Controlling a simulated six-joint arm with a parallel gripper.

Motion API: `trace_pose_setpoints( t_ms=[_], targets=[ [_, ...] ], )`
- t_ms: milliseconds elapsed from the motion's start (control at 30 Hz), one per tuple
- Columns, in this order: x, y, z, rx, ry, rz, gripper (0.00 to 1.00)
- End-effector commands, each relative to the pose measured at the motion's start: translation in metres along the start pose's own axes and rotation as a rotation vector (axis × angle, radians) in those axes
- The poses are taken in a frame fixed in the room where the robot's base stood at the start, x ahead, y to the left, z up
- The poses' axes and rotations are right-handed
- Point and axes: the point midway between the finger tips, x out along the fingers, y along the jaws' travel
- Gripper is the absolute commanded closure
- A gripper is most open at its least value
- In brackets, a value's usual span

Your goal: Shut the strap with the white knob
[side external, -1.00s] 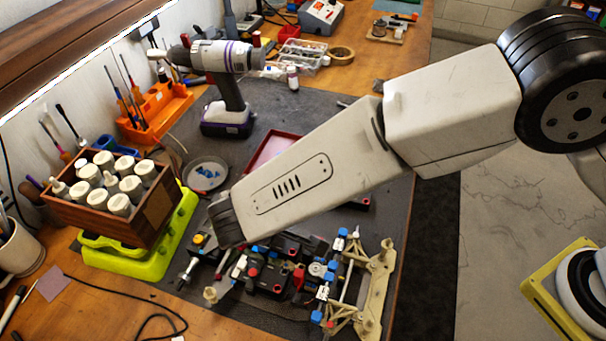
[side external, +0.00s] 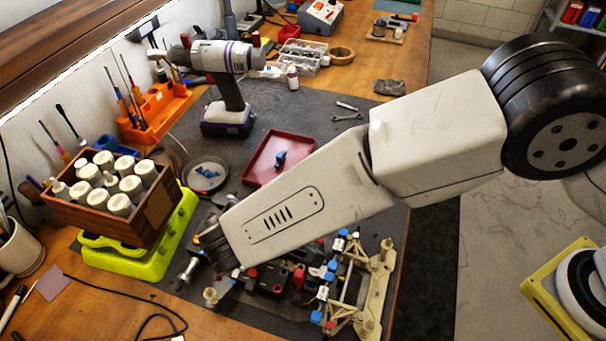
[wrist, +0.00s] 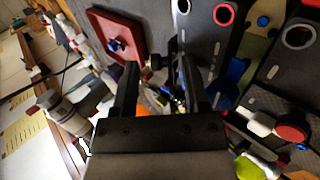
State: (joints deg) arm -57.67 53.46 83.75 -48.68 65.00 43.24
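The RC car chassis (side external: 345,290) lies on the dark mat, partly covered by my arm in the side view. In the wrist view its dark plate (wrist: 200,35) fills the upper right. My gripper (wrist: 160,72) is open over the car, its two dark fingers apart. A thin black upright part (wrist: 173,72) shows between them; I cannot tell whether it is touched or is the strap. A small white piece (wrist: 262,122) beside a round red-and-black part (wrist: 290,126) is right of the fingers; I cannot tell if it is the white knob. In the side view the fingertips are hidden.
A wooden box of white bottles (side external: 155,208) on a lime-green stand (side external: 150,262) is close to my gripper's left. A red tray (side external: 265,172), a grey dish (side external: 222,168) and a drill (side external: 228,115) stand behind. Bare mat shows around the tray.

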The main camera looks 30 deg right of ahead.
Motion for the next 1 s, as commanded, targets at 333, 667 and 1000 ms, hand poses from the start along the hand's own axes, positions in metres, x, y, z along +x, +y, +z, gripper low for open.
trace_pose_setpoints(
  t_ms=[333, 667, 1000],
  targets=[
    [0.002, 0.000, 0.001, -0.002, -0.004, -0.020, 0.40],
    [0.004, 0.006, 0.001, 0.001, -0.004, -0.164, 0.40],
    [0.008, 0.013, 0.001, 0.003, -0.003, -0.362, 0.40]
  ],
)
